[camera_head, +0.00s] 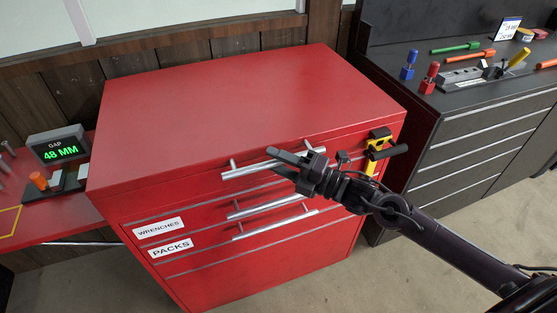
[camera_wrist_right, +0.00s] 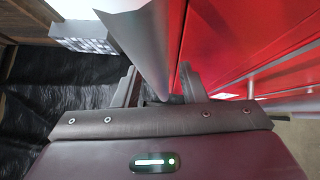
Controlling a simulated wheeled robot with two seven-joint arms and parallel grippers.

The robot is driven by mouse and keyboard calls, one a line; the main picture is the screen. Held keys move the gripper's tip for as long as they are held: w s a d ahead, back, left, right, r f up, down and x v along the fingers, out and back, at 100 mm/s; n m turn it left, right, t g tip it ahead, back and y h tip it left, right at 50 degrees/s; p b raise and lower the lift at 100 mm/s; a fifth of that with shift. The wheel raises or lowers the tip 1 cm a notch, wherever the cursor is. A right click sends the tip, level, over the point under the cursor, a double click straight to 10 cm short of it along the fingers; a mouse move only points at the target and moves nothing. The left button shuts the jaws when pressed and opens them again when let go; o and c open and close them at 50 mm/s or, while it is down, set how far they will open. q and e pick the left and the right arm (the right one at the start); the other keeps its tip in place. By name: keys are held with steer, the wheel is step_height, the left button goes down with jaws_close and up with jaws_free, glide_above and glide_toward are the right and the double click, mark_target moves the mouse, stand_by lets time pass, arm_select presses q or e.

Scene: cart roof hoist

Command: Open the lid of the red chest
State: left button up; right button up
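The red chest (camera_head: 240,95) stands in the middle of the head view with its flat lid down. A long silver handle (camera_head: 245,171) runs along its upper front. My right gripper (camera_head: 287,163) is at this handle, in front of the chest. In the right wrist view, a silver bar (camera_wrist_right: 140,45) runs between the two separated fingers (camera_wrist_right: 160,85), which look open. Whether they touch the bar cannot be told. A yellow and black latch-like part (camera_head: 374,160) sits on the chest's front right corner, partly behind a black grip. My left gripper is not in view.
Two lower silver handles (camera_head: 262,207) and labels for wrenches and packs are on the front. A red bench with a gap display (camera_head: 60,149) reading 48 MM is at left. A dark tool cabinet (camera_head: 470,140) with several tools stands at right. Floor in front is clear.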

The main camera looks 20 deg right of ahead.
steer(key=shift+c, duration=0.5)
jaws_close()
